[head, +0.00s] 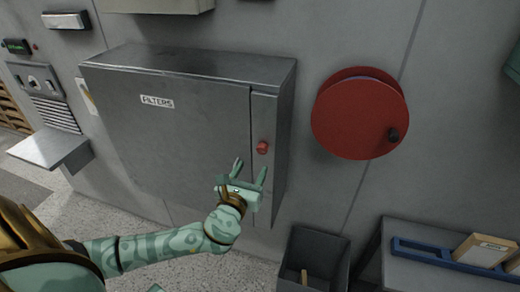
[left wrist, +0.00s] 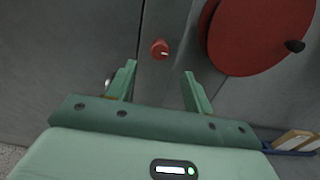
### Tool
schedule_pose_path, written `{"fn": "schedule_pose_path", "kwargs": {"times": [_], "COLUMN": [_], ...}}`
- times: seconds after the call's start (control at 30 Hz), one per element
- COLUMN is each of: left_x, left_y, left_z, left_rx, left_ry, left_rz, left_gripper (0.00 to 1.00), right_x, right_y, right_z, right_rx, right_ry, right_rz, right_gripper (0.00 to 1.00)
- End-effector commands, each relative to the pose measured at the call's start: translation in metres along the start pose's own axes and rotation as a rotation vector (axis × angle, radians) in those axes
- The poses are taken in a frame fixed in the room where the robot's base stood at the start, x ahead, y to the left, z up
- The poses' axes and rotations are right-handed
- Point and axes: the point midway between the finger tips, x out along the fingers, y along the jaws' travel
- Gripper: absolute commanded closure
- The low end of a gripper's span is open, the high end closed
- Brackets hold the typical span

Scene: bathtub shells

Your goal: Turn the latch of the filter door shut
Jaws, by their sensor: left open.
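The filter door (head: 180,130) is the grey metal front of a wall cabinet labelled "FILTERS"; it looks closed, flush with the right-hand strip. A red round latch knob (head: 263,147) sits on that strip. The knob also shows in the left wrist view (left wrist: 160,49), with a pale mark on its face. My left gripper (head: 251,170) is open and empty, just below the knob and apart from it. In the left wrist view the knob lies beyond and between the two fingertips (left wrist: 160,70). My right gripper is not in view.
A red wheel (head: 350,115) with a black handle is on the wall to the right. A dark open bin (head: 315,262) stands below it, beside a grey table with a blue tray (head: 425,256) and a box (head: 482,250). A grey ledge (head: 45,148) juts out at left.

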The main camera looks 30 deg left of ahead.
Motion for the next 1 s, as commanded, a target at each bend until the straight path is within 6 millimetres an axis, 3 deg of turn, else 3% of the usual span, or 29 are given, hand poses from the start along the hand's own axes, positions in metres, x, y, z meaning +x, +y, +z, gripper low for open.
{"fn": "schedule_pose_path", "kwargs": {"times": [0.1,0.3,0.5,0.77,0.93,1.0], "left_x": [0.032,0.068,0.083,0.084,0.084,0.084], "left_y": [0.001,0.000,0.000,0.000,0.000,0.000], "left_z": [0.003,0.001,0.000,-0.001,-0.001,-0.001], "left_rx": [0.000,-0.001,-0.002,-0.003,-0.002,-0.002], "left_ry": [-0.002,0.000,0.001,0.002,0.002,0.002], "left_rz": [0.003,0.002,0.001,0.000,0.001,0.001], "left_gripper": [0.48,0.48,0.48,0.48,0.93,0.93], "right_x": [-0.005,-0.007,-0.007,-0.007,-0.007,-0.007], "right_y": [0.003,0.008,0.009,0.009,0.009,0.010], "right_z": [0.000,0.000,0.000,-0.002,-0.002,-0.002], "right_rx": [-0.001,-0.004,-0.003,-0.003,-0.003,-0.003], "right_ry": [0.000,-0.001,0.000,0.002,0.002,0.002], "right_rz": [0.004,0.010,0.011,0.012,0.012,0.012], "right_gripper": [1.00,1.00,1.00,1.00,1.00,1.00]}}
